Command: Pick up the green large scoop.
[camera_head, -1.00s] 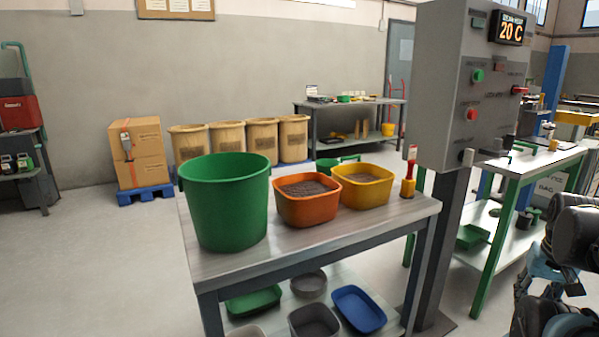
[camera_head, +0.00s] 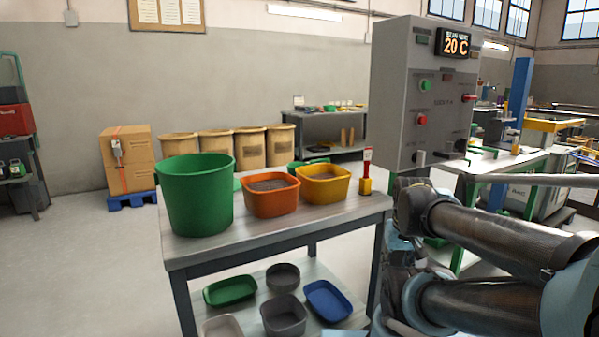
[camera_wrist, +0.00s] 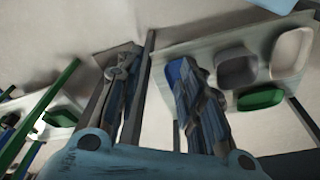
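A green item with a handle, likely the green large scoop (camera_head: 308,163), lies on the table (camera_head: 290,225) behind the orange and yellow tubs. It is mostly hidden, so its shape is unclear. In the wrist view my gripper (camera_wrist: 160,65) is open, with two separate fingers and nothing between them. It is apart from the green item. In the head view my arm is folded at the right, and the gripper itself cannot be made out.
A green bucket (camera_head: 195,200), orange tub (camera_head: 272,203) and yellow tub (camera_head: 323,190) crowd the tabletop. A red-handled tool in a yellow holder (camera_head: 366,186) stands at its right end. A grey control box (camera_head: 410,100) rises beside it. Trays lie on the lower shelf.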

